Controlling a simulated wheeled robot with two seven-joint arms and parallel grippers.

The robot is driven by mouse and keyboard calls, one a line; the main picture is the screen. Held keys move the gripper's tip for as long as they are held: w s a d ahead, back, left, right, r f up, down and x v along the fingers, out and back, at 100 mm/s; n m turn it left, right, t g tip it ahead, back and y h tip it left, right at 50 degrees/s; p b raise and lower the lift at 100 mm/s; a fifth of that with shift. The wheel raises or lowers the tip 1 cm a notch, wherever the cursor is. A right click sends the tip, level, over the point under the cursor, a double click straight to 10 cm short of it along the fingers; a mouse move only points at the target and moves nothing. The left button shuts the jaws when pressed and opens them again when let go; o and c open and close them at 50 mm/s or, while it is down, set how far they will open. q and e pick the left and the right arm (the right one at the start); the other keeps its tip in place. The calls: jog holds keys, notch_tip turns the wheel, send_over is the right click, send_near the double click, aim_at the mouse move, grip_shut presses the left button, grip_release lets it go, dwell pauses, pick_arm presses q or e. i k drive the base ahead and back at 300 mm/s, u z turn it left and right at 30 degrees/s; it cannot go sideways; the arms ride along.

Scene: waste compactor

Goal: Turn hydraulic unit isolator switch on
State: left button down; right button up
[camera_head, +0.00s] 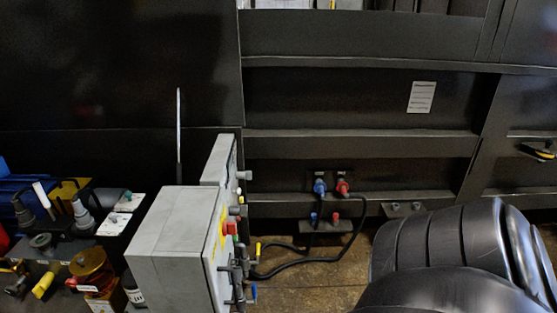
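A grey control box (172,245) stands at the lower middle-left, with a second, narrower grey box (219,160) behind it. The front box's right face is seen at a steep angle. It carries a yellow plate (221,236), a small red part (231,228) and several grey fittings below. A grey knob (245,175) sticks out from the rear box. I cannot tell which of these is the isolator switch, nor its position. Neither of my grippers is in view.
Hydraulic parts with a yellow handle (43,285) crowd the lower left. Blue (320,187) and red (343,188) couplings sit on the dark ribbed wall (360,90), with black hoses nearby. Large black rounded shapes (440,240) fill the lower right. Brown floor (310,285) shows between.

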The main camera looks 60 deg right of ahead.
aim_at(228, 228)
jog(key=z, duration=1.4)
jog(key=i, duration=0.5)
jog(key=u, duration=1.05)
jog(key=k, duration=0.75)
jog(key=z, duration=0.35)
jog(key=i, duration=0.45)
jog(key=z, duration=0.05)
